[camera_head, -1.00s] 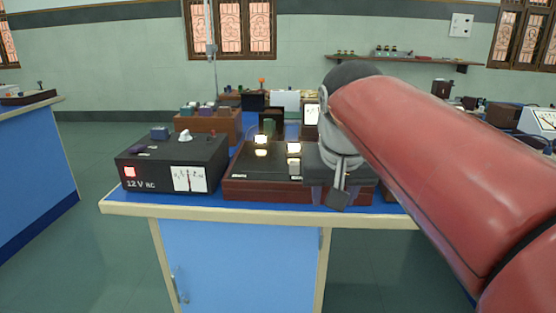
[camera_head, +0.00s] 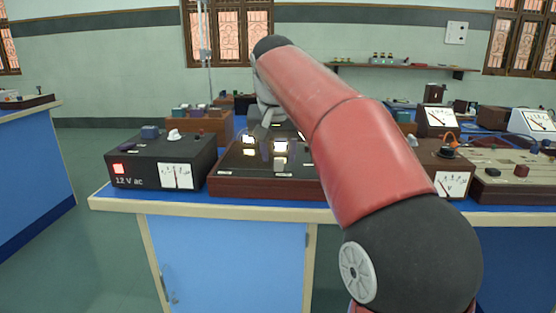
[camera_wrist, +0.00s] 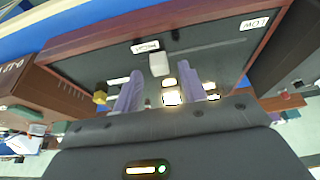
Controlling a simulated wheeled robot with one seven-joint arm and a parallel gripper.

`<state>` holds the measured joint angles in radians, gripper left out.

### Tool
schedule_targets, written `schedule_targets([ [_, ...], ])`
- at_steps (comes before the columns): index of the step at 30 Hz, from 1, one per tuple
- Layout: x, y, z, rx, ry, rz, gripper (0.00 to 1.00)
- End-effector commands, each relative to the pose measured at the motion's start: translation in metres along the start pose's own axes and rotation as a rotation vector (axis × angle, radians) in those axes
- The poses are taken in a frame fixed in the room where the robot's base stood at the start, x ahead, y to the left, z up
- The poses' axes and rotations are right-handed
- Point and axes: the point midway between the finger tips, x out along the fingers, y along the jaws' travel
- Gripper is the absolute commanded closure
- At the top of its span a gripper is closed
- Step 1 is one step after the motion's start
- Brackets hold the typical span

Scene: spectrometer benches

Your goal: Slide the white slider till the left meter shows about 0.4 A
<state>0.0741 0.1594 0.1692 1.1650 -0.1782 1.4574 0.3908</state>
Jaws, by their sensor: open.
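A dark board with a red-brown frame (camera_head: 262,186) lies on the blue bench top. In the wrist view, a small white block (camera_wrist: 159,64), which looks like the slider, stands on the black panel (camera_wrist: 205,45). My gripper (camera_wrist: 163,78) is open and empty, its two pale purple fingers pointing toward the panel; the white block shows between and just past their tips. I cannot tell whether they touch it. In the head view, my gripper (camera_head: 264,118) is over the board's far part, its fingers partly hidden. A white meter (camera_head: 176,176) is on the black 12 V ac box; its reading is too small.
Lit lamps (camera_head: 280,147) glow on the board. The 12 V ac box (camera_head: 130,163) stands at its left. A brown meter box (camera_head: 455,185) and a pale terminal board (camera_head: 510,170) are at right. A brown box (camera_head: 210,122) stands behind the 12 V box.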

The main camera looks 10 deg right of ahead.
Motion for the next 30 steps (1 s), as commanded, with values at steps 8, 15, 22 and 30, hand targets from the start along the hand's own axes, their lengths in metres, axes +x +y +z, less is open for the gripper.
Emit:
schedule_targets([
  [8, 0.0147, -0.0001, 0.0002, 0.000, 0.001, -0.001, 0.58],
  [15, 0.0145, -0.0001, 0.0000, 0.000, 0.001, -0.001, 0.67],
  [22, 0.0143, -0.0001, 0.0000, 0.000, 0.001, -0.001, 0.97],
  [30, 0.0130, -0.0008, -0.0004, -0.001, 0.001, 0.000, 1.00],
])
